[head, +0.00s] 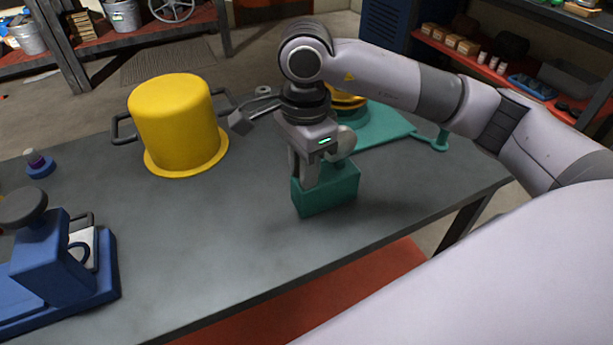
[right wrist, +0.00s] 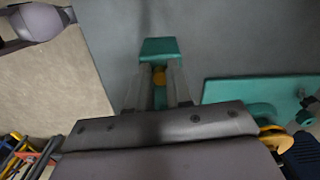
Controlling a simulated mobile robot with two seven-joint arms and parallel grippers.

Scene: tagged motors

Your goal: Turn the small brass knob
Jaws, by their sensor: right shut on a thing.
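The small brass knob (right wrist: 159,76) shows in the right wrist view between the two fingers of my right gripper (right wrist: 158,84), against a teal block (right wrist: 158,47). In the head view my right gripper (head: 318,178) points down at the top of the teal block (head: 327,196), near the table's front edge. The gripper is shut on the knob. In the head view the knob is hidden behind the fingers, and how far it is turned cannot be told. My left gripper is not in view.
A yellow cylinder (head: 177,118) with dark handles stands left of the block on the grey table (head: 220,235). A teal plate (head: 385,127) with a gold part (head: 347,100) lies behind my right arm. A blue device (head: 45,260) stands at front left. The table's front middle is clear.

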